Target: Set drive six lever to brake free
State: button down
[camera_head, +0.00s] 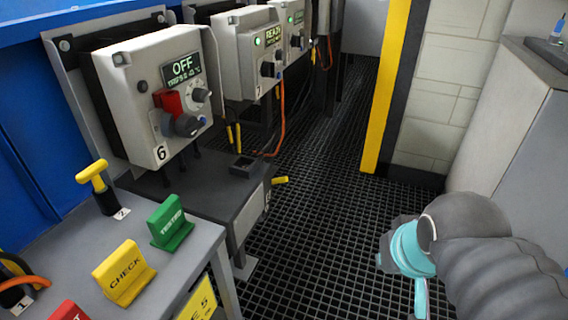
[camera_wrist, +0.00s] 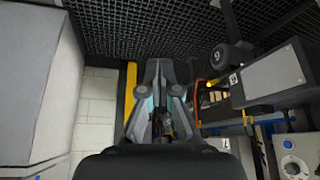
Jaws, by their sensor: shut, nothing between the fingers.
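The drive box numbered 6 (camera_head: 150,95) hangs at the left in the head view. Its display reads OFF, with a red part (camera_head: 170,102) and a dark knob (camera_head: 187,125) below. Under it stands a grey housing (camera_head: 205,190), with a short yellow handle (camera_head: 280,180) sticking out beside its right end. I cannot tell for sure whether this handle is the lever. My gripper (camera_head: 384,255) is at the lower right, over the grating, well apart from the box and the handle. In the wrist view its fingers (camera_wrist: 161,75) are shut and empty.
A grey bench (camera_head: 65,245) at lower left holds a yellow T-handle (camera_head: 95,180), a green TESTED block (camera_head: 170,224) and a yellow CHECK block (camera_head: 124,273). More drive boxes (camera_head: 250,50) line the back. Grating is open mid-view; a yellow post (camera_head: 388,85) stands beyond.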

jog(key=w+a+r+n+g+y, duration=0.15)
jog(key=w+a+n, duration=0.25)
jog(key=w, duration=0.4)
jog(key=w+a+r+n, duration=0.2)
jog(key=w+a+n, duration=0.15)
jog(key=w, duration=0.55)
jog(key=w+a+r+n+g+y, duration=0.1)
jog(key=w+a+r+n, duration=0.1)
jog(key=w+a+n, duration=0.45)
jog(key=w+a+f, duration=0.1)
jog(key=w+a, duration=0.1)
jog(key=w, duration=0.3)
jog(key=w+a+f+n, duration=0.1)
jog(key=w+a+f, duration=0.1)
jog(key=w, duration=0.3)
jog(key=shift+w+a, duration=0.25)
jog(key=shift+a, duration=0.5)
jog(key=shift+g, duration=0.25)
